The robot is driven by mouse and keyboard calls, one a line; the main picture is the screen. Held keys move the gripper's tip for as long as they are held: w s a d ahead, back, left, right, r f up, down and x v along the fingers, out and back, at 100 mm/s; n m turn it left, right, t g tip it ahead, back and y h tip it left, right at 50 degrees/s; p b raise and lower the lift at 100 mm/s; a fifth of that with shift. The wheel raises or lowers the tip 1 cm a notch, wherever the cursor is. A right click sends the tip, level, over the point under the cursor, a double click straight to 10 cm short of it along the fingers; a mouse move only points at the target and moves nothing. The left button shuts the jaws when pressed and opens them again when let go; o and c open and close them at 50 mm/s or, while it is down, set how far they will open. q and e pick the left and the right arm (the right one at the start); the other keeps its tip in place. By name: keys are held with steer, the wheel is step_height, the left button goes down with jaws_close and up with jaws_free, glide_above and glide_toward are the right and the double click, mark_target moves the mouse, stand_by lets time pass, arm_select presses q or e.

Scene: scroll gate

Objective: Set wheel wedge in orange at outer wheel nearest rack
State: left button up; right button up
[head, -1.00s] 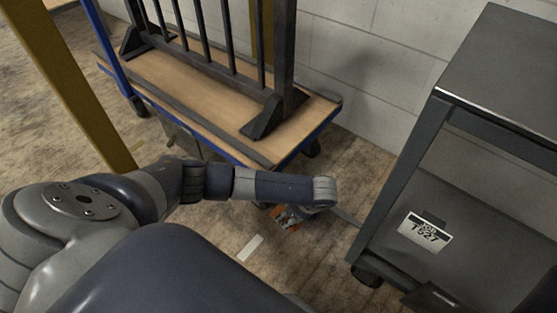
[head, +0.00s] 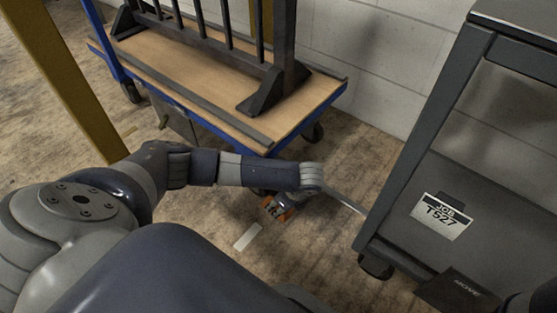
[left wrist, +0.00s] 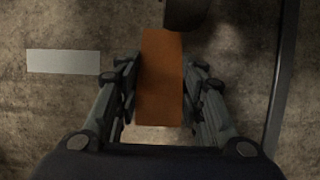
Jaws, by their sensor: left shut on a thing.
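The orange wheel wedge (left wrist: 160,85) is held between the fingers of my left gripper (left wrist: 158,78) in the left wrist view. In the head view the wedge (head: 283,215) shows as a small orange patch just above the floor, by the near corner of the blue cart (head: 235,147). A dark round wheel (left wrist: 186,13) shows at the top of the left wrist view, close to the wedge's far end; I cannot tell if they touch. In the head view my forearm hides most of the cart's near-corner wheel. My right gripper is not in view.
A grey metal rack (head: 405,170) labelled JOB T527 stands at the right on a caster (head: 375,264). A yellow post (head: 70,85) stands at left. A pale floor strip (head: 248,236) lies on otherwise open floor.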

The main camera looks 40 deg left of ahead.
arm_select(q)
steer(key=shift+f, duration=0.1)
stand_by(0.3)
steer(key=o, duration=1.2)
steer(key=shift+o, duration=0.2)
steer(key=p+v, duration=0.4)
steer(key=v, duration=0.1)
steer(key=shift+r+p, duration=0.25)
steer(key=shift+p, duration=0.1)
steer(key=shift+p+v, duration=0.65)
steer(key=shift+v, duration=0.3)
steer(key=shift+d+r, duration=0.1)
steer(key=shift+r, duration=0.05)
